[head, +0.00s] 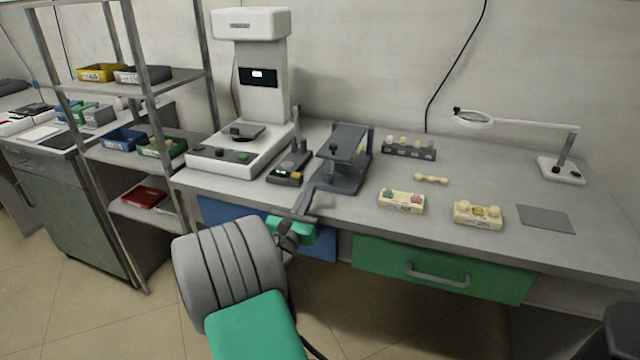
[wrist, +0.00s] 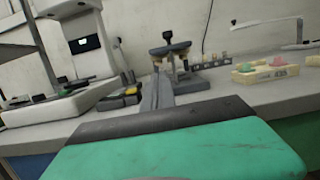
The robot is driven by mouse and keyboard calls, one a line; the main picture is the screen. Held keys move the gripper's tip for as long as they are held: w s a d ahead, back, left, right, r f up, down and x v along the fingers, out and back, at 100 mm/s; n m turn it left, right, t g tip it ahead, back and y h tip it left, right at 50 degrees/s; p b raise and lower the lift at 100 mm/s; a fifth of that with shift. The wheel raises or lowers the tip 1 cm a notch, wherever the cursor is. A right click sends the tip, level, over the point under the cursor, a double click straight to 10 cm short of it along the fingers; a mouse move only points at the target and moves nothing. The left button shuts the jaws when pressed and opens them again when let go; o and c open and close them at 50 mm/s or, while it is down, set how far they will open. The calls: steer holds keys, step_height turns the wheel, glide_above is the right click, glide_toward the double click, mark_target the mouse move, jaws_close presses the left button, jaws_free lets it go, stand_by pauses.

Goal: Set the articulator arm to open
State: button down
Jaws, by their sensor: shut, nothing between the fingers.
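The articulator (head: 340,180) is a dark grey hinged frame with a base and an upper plate-like arm (head: 347,140). It stands on the bench near the front edge, left of centre in the head view. The upper arm sits above the base with a gap between them. In the wrist view the articulator (wrist: 190,78) stands beyond the fingers, partly hidden by them. My gripper (head: 305,200) is shut and empty at the bench's front edge, in front of the articulator. Its fingers (wrist: 157,90) point toward the articulator; whether they touch it I cannot tell.
A white milling or scanning machine (head: 262,80) and a small dark device (head: 290,165) stand to the left. Tooth models (head: 401,202), (head: 478,215), a dark block rack (head: 408,149) and a magnifier lamp (head: 560,170) are to the right. A shelf rack (head: 150,90) stands farther left.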

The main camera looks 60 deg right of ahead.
steer(key=x, duration=0.9)
steer(key=shift+r+p, duration=0.15)
steer(key=shift+p, duration=0.15)
steer(key=shift+w+d, duration=0.15)
steer(key=shift+d, duration=0.15)
steer(key=shift+r, duration=0.15)
